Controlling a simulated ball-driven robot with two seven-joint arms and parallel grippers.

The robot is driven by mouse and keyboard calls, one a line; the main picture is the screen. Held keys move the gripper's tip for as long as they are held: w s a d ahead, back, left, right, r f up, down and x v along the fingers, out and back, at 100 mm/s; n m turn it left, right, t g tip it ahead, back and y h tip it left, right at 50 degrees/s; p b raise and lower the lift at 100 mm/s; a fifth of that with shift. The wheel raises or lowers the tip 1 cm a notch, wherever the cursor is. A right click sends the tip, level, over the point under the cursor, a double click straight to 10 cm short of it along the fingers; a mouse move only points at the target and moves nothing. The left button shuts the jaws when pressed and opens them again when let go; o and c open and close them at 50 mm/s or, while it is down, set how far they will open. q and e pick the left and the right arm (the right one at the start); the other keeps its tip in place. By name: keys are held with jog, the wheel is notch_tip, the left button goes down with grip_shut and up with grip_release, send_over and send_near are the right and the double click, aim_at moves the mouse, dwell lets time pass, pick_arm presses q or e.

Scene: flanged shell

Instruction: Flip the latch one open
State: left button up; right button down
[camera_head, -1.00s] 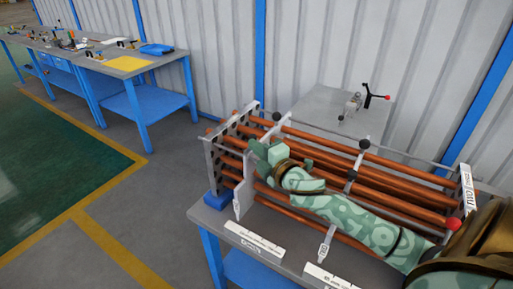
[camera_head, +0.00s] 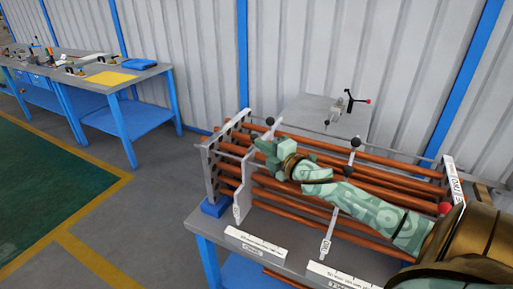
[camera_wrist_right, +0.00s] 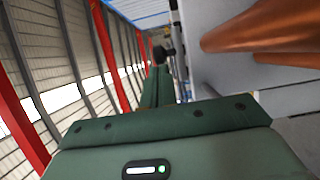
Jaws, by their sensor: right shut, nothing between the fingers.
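The flanged shell frame (camera_head: 213,165) lies along the bench with copper tubes (camera_head: 385,163) running through its upright plates. Small levers with black knobs stand on it: one at the left (camera_head: 270,121), one at the middle (camera_head: 355,142). A red knob (camera_head: 445,208) is at the right end. I cannot tell which is latch one. My right gripper (camera_head: 268,149) is shut and empty beside the left plate, just below the left black knob. In the right wrist view its green fingers (camera_wrist_right: 158,86) are together, with a dark knob (camera_wrist_right: 161,53) near their tips. My left gripper is out of view.
A grey bench (camera_head: 210,222) carries the frame, with white label strips (camera_head: 256,243) along its front edge. Another workbench (camera_head: 130,76) is at the far left. Open floor lies left.

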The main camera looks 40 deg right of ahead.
jog(key=s, duration=0.6)
jog(key=shift+s+d+p, duration=0.2)
jog(key=shift+s+p, duration=0.05)
jog(key=shift+p, duration=0.1)
jog(key=shift+f, duration=0.1)
